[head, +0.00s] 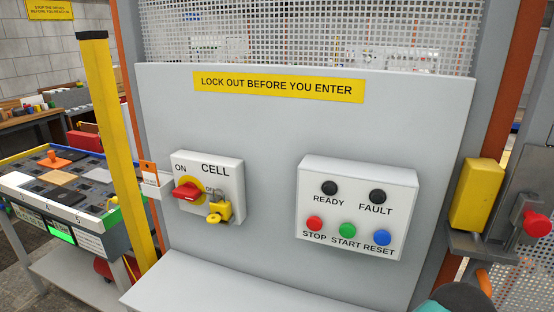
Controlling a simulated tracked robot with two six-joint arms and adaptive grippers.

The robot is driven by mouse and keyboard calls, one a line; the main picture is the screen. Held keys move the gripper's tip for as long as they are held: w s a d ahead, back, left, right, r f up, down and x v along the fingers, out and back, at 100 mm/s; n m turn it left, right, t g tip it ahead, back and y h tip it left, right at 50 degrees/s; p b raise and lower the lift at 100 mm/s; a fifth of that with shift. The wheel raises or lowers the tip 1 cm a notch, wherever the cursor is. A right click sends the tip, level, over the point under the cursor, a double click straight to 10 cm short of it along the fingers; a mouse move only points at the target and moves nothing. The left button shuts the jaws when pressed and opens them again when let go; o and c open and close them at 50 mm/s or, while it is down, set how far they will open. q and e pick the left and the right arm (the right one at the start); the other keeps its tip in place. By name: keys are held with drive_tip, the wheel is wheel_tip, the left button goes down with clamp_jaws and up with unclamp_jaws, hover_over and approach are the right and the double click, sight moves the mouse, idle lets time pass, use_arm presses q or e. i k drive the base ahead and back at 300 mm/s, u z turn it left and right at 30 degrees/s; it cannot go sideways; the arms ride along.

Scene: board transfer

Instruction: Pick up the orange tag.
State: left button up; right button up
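An orange tag (148,170) with a small hole near its top stands upright in a small white holder (158,188) on the panel's left edge, just left of the switch box marked CELL. The holder's front hides its lower part. Neither of my grippers shows in this view. A dark rounded shape with a teal part cuts into the bottom edge at the right; I cannot tell a gripper in it.
The CELL switch box (222,175) has a red knob (187,192) and a yellow padlock (220,208). A button box (357,205) is to its right. A yellow post (112,150) stands left of the tag. A ledge (235,285) below is bare.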

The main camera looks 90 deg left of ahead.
sight(148, 169)
drive_tip(key=u, duration=0.05)
drive_tip(key=k, duration=1)
drive_tip(key=z, duration=0.55)
drive_tip(key=i, duration=0.15)
drive_tip(key=u, duration=2.35)
drive_tip(key=k, duration=0.65)
drive_tip(key=u, duration=0.4)
drive_tip(key=i, duration=0.4)
